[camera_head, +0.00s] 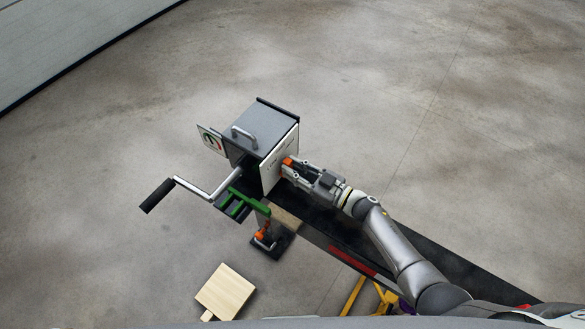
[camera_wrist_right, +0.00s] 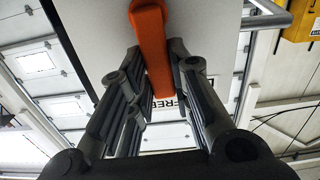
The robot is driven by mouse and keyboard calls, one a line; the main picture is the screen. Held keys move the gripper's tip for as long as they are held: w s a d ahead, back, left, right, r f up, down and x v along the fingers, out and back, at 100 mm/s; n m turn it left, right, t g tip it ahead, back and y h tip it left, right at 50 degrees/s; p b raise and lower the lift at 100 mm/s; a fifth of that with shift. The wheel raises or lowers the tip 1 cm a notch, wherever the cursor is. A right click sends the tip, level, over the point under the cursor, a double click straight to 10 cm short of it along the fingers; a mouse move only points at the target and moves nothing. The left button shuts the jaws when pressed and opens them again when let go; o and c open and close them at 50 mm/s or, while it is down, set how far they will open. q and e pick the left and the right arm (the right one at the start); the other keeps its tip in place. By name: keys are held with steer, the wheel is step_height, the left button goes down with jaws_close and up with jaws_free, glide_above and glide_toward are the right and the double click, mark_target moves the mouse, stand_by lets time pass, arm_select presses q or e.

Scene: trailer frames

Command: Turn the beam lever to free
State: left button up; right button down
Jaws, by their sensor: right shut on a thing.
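The orange beam lever (camera_head: 288,161) is on the white side plate (camera_head: 279,163) of a grey box. In the right wrist view the lever (camera_wrist_right: 151,40) runs from the top of the picture down between my fingers. My right gripper (camera_head: 294,169) is shut on the lever, with one finger on either side of it. In the right wrist view my right gripper (camera_wrist_right: 154,52) partly hides the plate. A printed word ending the label "FREE" (camera_wrist_right: 168,103) shows below the lever. My left gripper is not in view.
A dark beam (camera_head: 400,255) runs to the lower right under my right arm. A wooden block (camera_head: 225,291) lies on the open concrete floor.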

steer(key=shift+w+d+m, duration=0.15)
steer(key=shift+m, duration=0.25)
steer(key=c, duration=1.3)
jaws_free()
steer(key=shift+s+d+f, duration=0.1)
steer(key=shift+s+d, duration=0.15)
steer(key=shift+d, duration=0.1)
steer(key=v, duration=1.1)
